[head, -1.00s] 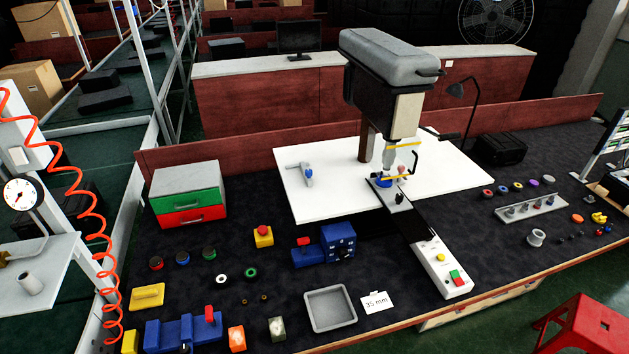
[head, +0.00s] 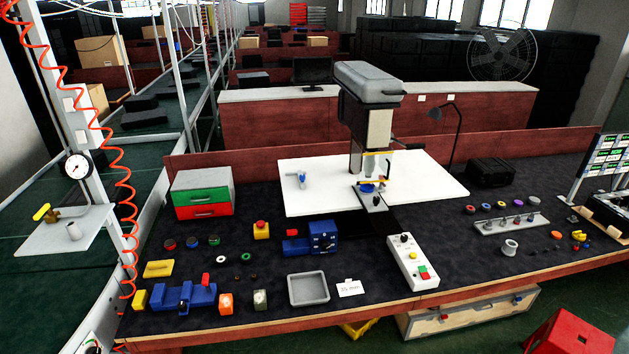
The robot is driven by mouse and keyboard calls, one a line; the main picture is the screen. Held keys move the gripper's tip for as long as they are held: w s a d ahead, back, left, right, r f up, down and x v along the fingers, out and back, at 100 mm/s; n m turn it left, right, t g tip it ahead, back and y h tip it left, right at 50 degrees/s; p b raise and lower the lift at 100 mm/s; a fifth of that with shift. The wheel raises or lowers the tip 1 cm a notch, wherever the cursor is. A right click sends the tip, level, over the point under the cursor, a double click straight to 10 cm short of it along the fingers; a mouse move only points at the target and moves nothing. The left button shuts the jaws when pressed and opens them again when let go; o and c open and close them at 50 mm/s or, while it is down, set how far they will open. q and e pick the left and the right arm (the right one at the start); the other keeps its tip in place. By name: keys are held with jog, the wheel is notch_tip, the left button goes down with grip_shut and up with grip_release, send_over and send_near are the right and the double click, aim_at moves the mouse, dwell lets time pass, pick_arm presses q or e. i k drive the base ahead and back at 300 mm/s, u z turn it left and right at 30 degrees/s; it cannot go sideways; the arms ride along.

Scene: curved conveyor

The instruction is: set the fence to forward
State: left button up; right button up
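A drill press (head: 366,104) with a grey top stands on a white board (head: 425,178) at the bench's middle. A yellow bar (head: 378,153) and a small blue part (head: 367,188) show under its head. A dark narrow base plate (head: 373,199) runs forward from there. A small grey piece with a blue knob (head: 302,179) sits on the left part of the white board. I cannot tell for sure which of these parts is the fence, nor its setting. Neither of my grippers shows in the head view.
A white control box (head: 412,262) with coloured buttons lies in front of the press. A grey tray (head: 308,289), a "35 mm" card (head: 350,288) and a blue vise-like fixture (head: 184,297) lie along the front. A red-green drawer box (head: 202,194) stands left. A red stool (head: 570,333) is front right.

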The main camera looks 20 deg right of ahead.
aim_at(301, 177)
jog(key=z, duration=0.55)
jog(key=i, duration=1.05)
jog(key=u, duration=0.45)
